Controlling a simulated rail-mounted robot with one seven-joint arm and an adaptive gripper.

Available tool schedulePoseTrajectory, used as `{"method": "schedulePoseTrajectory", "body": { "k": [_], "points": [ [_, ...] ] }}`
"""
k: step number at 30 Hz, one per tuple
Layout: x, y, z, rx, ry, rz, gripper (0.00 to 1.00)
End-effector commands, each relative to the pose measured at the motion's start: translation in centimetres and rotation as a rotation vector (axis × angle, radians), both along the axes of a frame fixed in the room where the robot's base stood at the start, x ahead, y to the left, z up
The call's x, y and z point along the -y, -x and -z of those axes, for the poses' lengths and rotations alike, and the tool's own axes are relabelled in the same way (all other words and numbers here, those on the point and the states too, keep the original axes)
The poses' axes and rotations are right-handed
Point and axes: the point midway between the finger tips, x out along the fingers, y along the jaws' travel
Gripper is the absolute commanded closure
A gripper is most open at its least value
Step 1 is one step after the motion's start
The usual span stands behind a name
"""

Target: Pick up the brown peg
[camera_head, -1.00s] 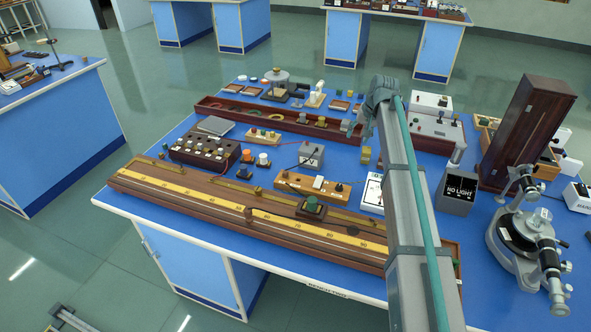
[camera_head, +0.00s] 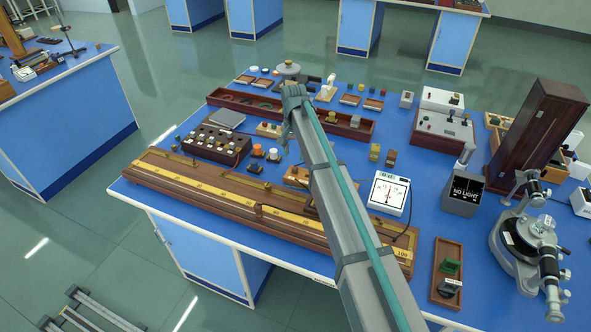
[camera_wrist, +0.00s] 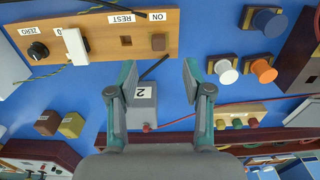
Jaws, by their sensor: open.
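In the wrist view a small square brown peg (camera_wrist: 158,42) stands in the wooden board (camera_wrist: 100,16), near the "ON" label. An empty-looking square hole (camera_wrist: 126,41) is beside it, near "REST". My gripper (camera_wrist: 158,70) is open, with its two fingers apart and nothing between the tips. The peg lies just beyond the fingertips in the picture, between their lines; the height gap is hard to judge. In the head view my gripper (camera_head: 290,98) is over the bench, and my arm hides much of the wooden board (camera_head: 296,174). I cannot make out the peg there.
White (camera_wrist: 226,71) and orange (camera_wrist: 264,70) knobs stand right of the board. A grey box marked 2 (camera_wrist: 143,92) sits under the gripper. Brown (camera_wrist: 48,122) and yellow (camera_wrist: 72,124) blocks are at left. Cables cross the bench.

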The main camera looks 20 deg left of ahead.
Motion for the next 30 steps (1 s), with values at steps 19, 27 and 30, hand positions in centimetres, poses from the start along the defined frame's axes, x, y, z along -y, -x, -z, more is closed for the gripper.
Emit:
{"method": "schedulePoseTrajectory", "body": {
  "k": [19, 27, 30],
  "points": [
    [0.2, 0.0, 6.0, -0.001, 0.000, -0.001, 0.50],
    [0.2, 0.0, 7.2, 0.001, -0.002, -0.001, 0.50],
    [0.2, 0.0, 7.2, 0.001, -0.002, -0.001, 0.53]
  ]
}}
